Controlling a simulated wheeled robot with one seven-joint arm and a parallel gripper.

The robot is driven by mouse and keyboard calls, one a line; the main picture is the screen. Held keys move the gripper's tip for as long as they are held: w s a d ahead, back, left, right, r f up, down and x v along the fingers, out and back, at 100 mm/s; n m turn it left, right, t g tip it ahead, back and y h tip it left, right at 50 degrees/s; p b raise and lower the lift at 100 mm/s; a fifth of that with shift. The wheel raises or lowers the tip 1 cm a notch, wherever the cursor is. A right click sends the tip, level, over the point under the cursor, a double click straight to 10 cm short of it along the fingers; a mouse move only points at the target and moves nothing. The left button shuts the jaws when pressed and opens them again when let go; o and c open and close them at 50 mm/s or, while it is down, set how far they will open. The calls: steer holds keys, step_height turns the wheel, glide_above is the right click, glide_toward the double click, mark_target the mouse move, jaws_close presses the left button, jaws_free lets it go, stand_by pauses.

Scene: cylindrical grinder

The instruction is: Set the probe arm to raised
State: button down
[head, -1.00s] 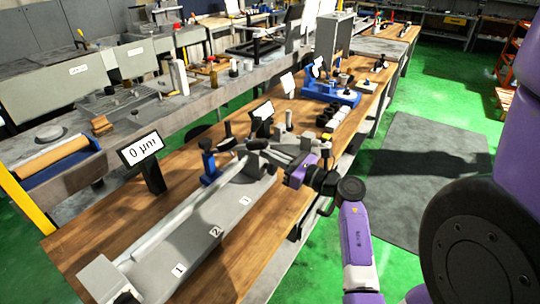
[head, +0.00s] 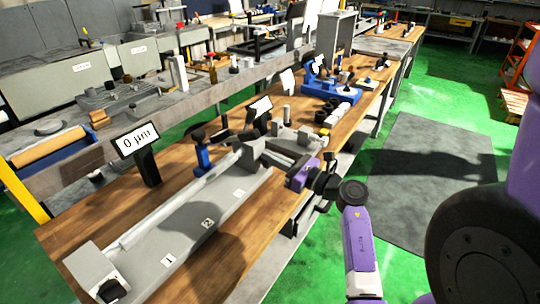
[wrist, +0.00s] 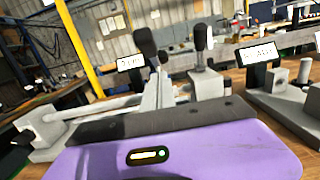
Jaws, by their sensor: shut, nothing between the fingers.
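A blue post with a black knob (head: 203,155) stands behind the grey numbered bed. A dark arm (head: 232,134) runs from near this post toward the grey block on the bed; I take it for the probe arm, but its exact tilt is unclear. My gripper (head: 270,155) reaches in from the right, close to the grey block, with its fingers shut and empty. A second black knob (wrist: 201,38) stands further right.
The grey bed (head: 190,232) carries labels 1, 2 and 3 and a long bar. A display reading 0 µm (head: 137,140) stands behind it. A blue fixture (head: 328,92) and several small blocks are farther back.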

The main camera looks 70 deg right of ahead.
steer(key=s+a+r+b, duration=0.1)
steer(key=s+a, duration=0.1)
steer(key=s, duration=0.6)
steer(key=shift+s+r, duration=0.15)
steer(key=shift+r, duration=0.2)
steer(key=s+a+r+m+t+h, duration=0.1)
steer(key=a+r+m+t+h, duration=0.4)
steer(key=r+m, duration=0.7)
steer(key=a+f+m+g, duration=0.4)
steer(key=a+f+m, duration=0.6)
steer(key=a+m, duration=0.65)
steer(key=s+a+f+m+g+y, duration=0.2)
steer(key=s+a+f+y, duration=0.2)
steer(key=a, duration=0.4)
steer(key=s+a+f+m+g+y, duration=0.2)
steer(key=s+a+f+y, duration=0.2)
steer(key=a, duration=0.4)
steer(key=shift+s+a+f+g+y, duration=0.3)
steer(key=shift+s+a+f+y, duration=0.05)
steer(key=shift+f+y, duration=0.4)
